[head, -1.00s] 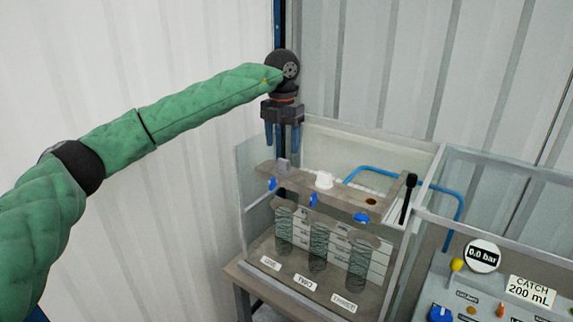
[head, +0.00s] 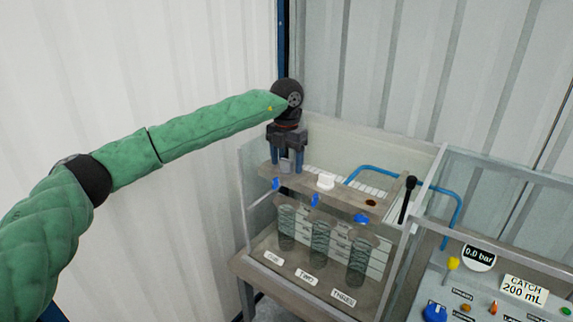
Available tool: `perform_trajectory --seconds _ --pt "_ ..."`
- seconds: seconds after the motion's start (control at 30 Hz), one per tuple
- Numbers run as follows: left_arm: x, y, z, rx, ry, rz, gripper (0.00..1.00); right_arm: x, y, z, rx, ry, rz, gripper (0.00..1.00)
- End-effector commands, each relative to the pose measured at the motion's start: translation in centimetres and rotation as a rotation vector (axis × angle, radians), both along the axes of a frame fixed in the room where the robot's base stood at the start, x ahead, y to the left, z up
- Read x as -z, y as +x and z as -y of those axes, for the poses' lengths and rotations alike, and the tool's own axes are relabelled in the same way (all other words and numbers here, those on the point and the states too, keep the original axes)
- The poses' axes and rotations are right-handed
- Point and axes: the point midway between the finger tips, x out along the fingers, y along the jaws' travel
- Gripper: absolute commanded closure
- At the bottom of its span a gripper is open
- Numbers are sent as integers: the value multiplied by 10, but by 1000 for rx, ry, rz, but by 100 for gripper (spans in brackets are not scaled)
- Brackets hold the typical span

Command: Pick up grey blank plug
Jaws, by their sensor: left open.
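The grey blank plug (head: 285,166) stands upright at the left end of the brown top plate (head: 338,197) of the pump rig. My left gripper (head: 286,165) points straight down over it. Its two blue fingers are open, one on each side of the plug, and seem not to press on it. The lower part of the plug is partly hidden by the fingers. My right gripper is not in the head view.
A white cap (head: 325,181) sits on the plate to the right. A clear-walled case (head: 420,165) surrounds the rig. A black-knobbed lever (head: 406,200) and a blue hose (head: 385,170) stand at its right. A gauge panel (head: 479,256) is at lower right.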

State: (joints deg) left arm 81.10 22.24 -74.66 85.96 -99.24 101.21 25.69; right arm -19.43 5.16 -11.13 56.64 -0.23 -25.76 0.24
Motion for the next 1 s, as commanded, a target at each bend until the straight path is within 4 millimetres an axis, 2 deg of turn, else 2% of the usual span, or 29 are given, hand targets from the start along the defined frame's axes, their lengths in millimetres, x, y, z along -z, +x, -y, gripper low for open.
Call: perform_trajectory --seconds 0.27,0.5,1.0 --pt "2 0 0 0 0 0 35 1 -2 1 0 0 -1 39" --pt "2 0 0 0 0 0 81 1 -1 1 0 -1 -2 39" --pt "-4 1 0 -1 0 2 82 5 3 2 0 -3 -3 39"
